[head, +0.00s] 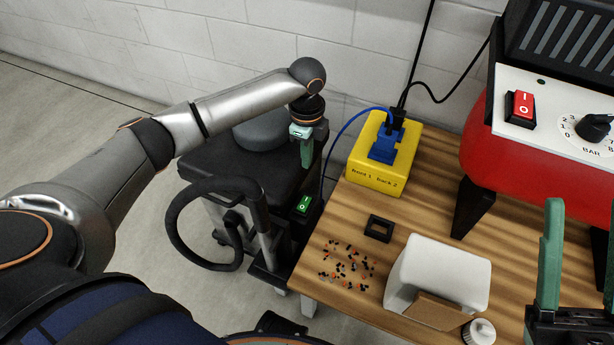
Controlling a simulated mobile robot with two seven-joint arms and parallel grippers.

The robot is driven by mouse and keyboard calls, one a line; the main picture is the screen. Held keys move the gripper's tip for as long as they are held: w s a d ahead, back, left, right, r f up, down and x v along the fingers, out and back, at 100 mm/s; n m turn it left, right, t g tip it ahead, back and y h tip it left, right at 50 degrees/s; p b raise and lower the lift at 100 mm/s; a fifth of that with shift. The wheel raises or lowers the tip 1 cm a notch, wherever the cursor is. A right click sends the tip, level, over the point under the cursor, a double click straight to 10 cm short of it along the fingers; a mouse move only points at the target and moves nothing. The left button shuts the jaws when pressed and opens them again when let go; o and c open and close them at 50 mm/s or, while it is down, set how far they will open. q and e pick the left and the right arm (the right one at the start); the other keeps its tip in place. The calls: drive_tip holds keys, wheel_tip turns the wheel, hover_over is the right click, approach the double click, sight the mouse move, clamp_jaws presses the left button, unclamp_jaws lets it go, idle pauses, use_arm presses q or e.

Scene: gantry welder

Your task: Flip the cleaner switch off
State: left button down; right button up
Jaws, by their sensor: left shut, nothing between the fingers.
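The cleaner (213,157) is a dark machine with a black hose, standing on the floor left of the table. Its green switch (304,205), marked I and O, is on the side facing me and looks bright green. I cannot tell which way its rocker is tilted. My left gripper (306,165) is shut and empty, with its green fingers pointing down above the switch, apart from it in the picture. My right gripper (580,270) is at the lower right with its two green fingers spread apart.
A wooden table (350,215) carries a yellow box (365,180) with a blue plug, a black square frame (379,228), scattered small pieces (346,268), a white container (440,270) and a white-capped bottle (479,331). A red machine (480,150) with a red switch (520,108) stands right.

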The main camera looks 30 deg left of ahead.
sight(307, 197)
use_arm(q)
wheel_tip(307, 197, down, 14)
drive_tip(key=b, duration=0.6)
drive_tip(key=shift+r, duration=0.25)
use_arm(e)
wheel_tip(307, 197, down, 7)
drive_tip(key=shift+w+a, duration=0.15)
drive_tip(key=shift+a, duration=0.25)
drive_tip(key=shift+m, duration=0.3)
use_arm(q)
drive_tip(key=shift+w+f, duration=0.1)
drive_tip(key=shift+w, duration=0.05)
use_arm(e)
drive_tip(key=shift+d+r, duration=0.1)
drive_tip(key=shift+r, duration=0.3)
use_arm(q)
drive_tip(key=shift+s+r+p, duration=0.35)
drive_tip(key=shift+s+p, duration=0.15)
drive_tip(key=shift+p, duration=0.8)
drive_tip(key=shift+s+p, duration=0.25)
drive_tip(key=shift+p, duration=0.1)
use_arm(e)
drive_tip(key=shift+w+r, duration=0.1)
drive_tip(key=shift+r, duration=1.3)
